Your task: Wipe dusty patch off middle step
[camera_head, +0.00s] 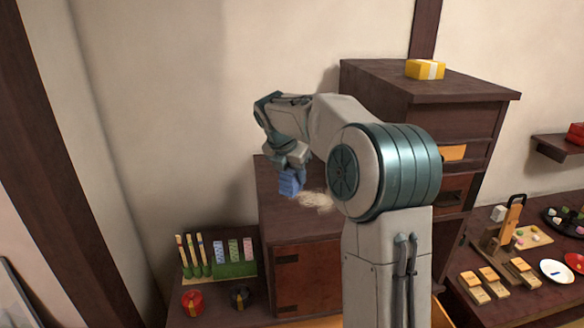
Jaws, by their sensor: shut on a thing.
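The stepped chest has a dark brown middle step (272,205), partly hidden behind my arm. A pale beige dusty patch (316,200) lies on that step, with its right end against the outline of my arm. My gripper (290,168) is shut on a blue cloth or sponge (290,183) and points down over the step. The blue thing is just left of the patch. I cannot tell whether it touches the step.
A yellow box with a white band (425,69) sits on the top step. The low step at left holds a green stand (235,270), a red round tin (193,302) and a dark round thing (241,297). Wooden blocks and dishes (557,271) crowd the right table.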

